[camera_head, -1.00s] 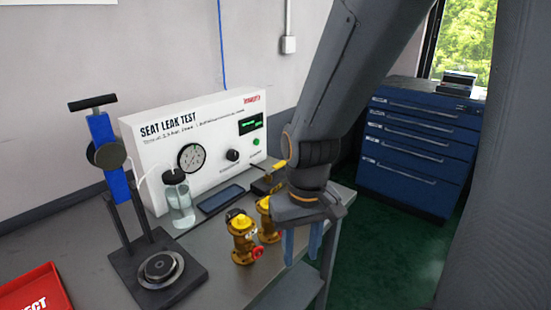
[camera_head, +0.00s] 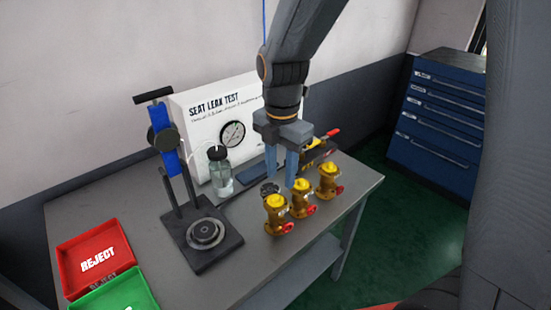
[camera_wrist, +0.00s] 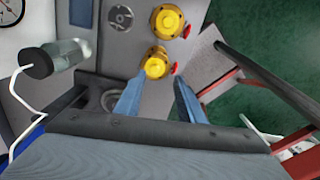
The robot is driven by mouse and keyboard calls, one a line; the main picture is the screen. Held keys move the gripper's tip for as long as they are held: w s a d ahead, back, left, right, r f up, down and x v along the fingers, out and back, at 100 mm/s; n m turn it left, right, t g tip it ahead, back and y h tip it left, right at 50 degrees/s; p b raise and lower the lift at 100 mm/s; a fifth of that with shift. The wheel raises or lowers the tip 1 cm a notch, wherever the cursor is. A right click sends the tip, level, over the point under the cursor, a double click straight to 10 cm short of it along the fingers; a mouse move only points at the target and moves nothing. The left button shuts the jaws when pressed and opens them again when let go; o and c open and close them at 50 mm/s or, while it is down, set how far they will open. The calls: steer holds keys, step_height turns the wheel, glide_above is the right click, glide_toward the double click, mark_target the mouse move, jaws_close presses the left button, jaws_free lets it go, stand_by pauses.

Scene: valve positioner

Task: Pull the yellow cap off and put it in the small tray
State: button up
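Three brass valves with yellow caps and red handles stand in a row on the bench: a left one with its cap (camera_head: 275,201), a middle one with its cap (camera_head: 301,185) and a right one with its cap (camera_head: 328,168). Two yellow caps show in the wrist view, an upper one (camera_wrist: 167,21) and a lower one (camera_wrist: 155,66). My gripper (camera_head: 281,180) is open and empty, pointing down, its fingers appearing just behind the left and middle valves. In the wrist view the open fingers (camera_wrist: 157,92) lie below the lower cap. I cannot tell which container is the small tray.
A red REJECT tray (camera_head: 72,268) and a green tray (camera_head: 120,292) lie at the left. A clamp stand (camera_head: 190,258), a bottle (camera_head: 221,178) and the white seat leak tester (camera_head: 187,108) stand left of and behind my gripper. The bench's right edge is near the valves.

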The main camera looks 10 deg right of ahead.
mark_target(276, 196)
steer(key=shift+w+a+r+n, duration=0.15)
steer(key=shift+a+r+n, duration=0.35)
steer(key=shift+n, duration=0.4)
steer(key=shift+a+f+p, duration=0.1)
steer(key=shift+f+p, duration=1)
steer(key=shift+f, duration=2.9)
jaws_close()
